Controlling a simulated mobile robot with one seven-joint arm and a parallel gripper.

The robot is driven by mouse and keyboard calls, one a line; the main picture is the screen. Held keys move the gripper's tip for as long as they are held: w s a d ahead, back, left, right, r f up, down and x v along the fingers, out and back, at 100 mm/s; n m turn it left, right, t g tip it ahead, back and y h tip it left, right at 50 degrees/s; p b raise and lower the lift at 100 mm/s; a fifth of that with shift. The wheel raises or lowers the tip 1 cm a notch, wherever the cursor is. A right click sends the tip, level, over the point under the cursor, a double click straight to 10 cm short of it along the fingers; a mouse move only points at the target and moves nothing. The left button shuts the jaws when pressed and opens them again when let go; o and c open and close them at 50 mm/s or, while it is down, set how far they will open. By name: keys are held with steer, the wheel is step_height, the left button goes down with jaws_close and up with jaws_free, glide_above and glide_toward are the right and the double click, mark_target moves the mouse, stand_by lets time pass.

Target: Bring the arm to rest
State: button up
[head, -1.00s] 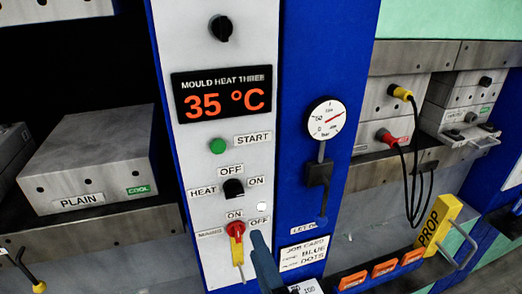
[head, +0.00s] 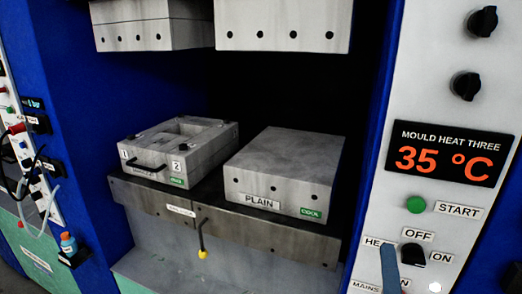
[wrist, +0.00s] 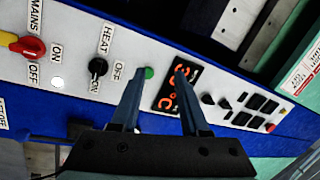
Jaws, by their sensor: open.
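My gripper (wrist: 164,75) is open in the wrist view, its two dark blue fingers apart with nothing between them. It faces the control panel (wrist: 75,92), with the green start button (wrist: 149,73) and the red heat display (wrist: 176,92) seen between and behind the fingers. I cannot tell how far the tips are from the panel. In the head view one blue finger (head: 389,268) shows at the lower right, in front of the heat label. The black heat knob (head: 413,255) is just right of it.
A plain block (head: 285,165) and an open mould with a handle (head: 180,142) sit on the press's lower platen (head: 270,232), under raised upper blocks (head: 282,27). A yellow-tipped rod (head: 202,240) hangs in front. The red mains switch (wrist: 28,46) shows in the wrist view.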

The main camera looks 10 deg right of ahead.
steer(key=w+a+r+n+t+y, duration=0.25)
steer(key=a+r+n, duration=0.25)
steer(key=r, duration=0.3)
steer(key=w+a+r+n+t+y, duration=0.1)
steer(key=w+a+r+n+t, duration=0.15)
steer(key=a+r+n, duration=0.35)
steer(key=s+a+r+n+t+y, duration=0.2)
steer(key=a+r+n, duration=0.2)
steer(key=r, duration=0.3)
steer(key=s+a+r+n+t+y, duration=0.2)
steer(key=a+r+n, duration=0.2)
steer(key=r, duration=0.3)
steer(key=shift+a+r+y+b, duration=0.25)
steer(key=shift+a+y+b, duration=0.1)
steer(key=shift+a, duration=0.2)
steer(key=shift+s, duration=0.1)
